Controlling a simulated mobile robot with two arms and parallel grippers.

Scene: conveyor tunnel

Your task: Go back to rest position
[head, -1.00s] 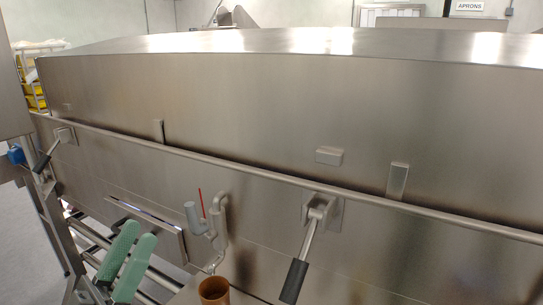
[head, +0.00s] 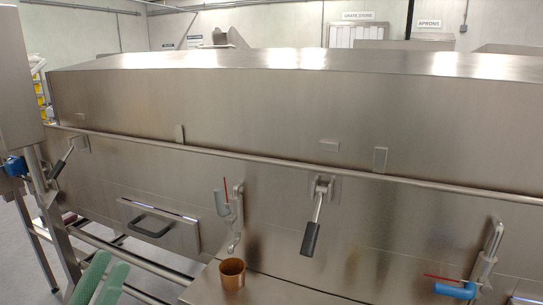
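My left gripper (head: 112,264) shows at the bottom left, as two long green fingers lying side by side and pointing up the picture. I see nothing held at their tips. Whether a gap lies between them is hard to tell from this angle. The fingers are in front of the lower frame rails, below a drawer with a dark handle (head: 150,225). The rest of the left arm is cut off by the picture's edge. My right gripper is not in view.
The long steel tunnel (head: 270,110) fills the view. A copper cup (head: 232,275) stands on a steel ledge under a grey-handled tap (head: 222,201). A black-gripped lever (head: 311,238) and a blue-handled valve (head: 455,290) stick out. Floor shows at left.

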